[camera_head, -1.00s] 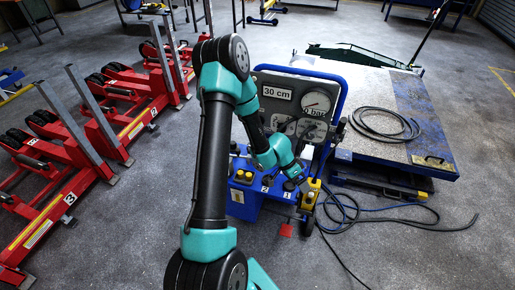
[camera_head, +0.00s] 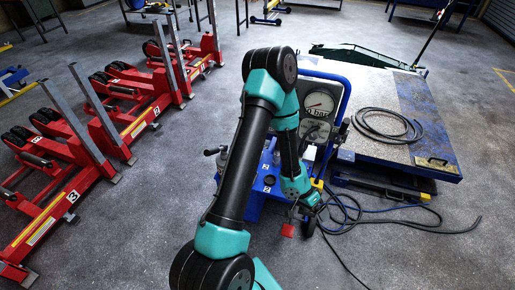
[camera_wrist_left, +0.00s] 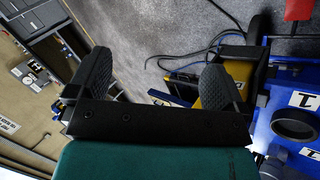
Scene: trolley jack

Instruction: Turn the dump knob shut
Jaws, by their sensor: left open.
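The blue control unit (camera_head: 252,206) stands below the gauge panel (camera_head: 322,112), partly hidden by my left arm. My left gripper (camera_head: 314,200) is at the unit's right end, near a yellow block (camera_head: 318,184). In the left wrist view my left gripper (camera_wrist_left: 155,80) is open, with nothing visible between its fingers. The yellow block (camera_wrist_left: 212,86) shows behind the right finger. I cannot tell which part is the dump knob. My right gripper is not in view.
A red part (camera_head: 287,230) hangs below the unit. Dark hoses (camera_head: 360,222) lie on the floor to the right. A blue-edged platform (camera_head: 428,150) stands at the right, and red lifting stands (camera_head: 100,130) at the left.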

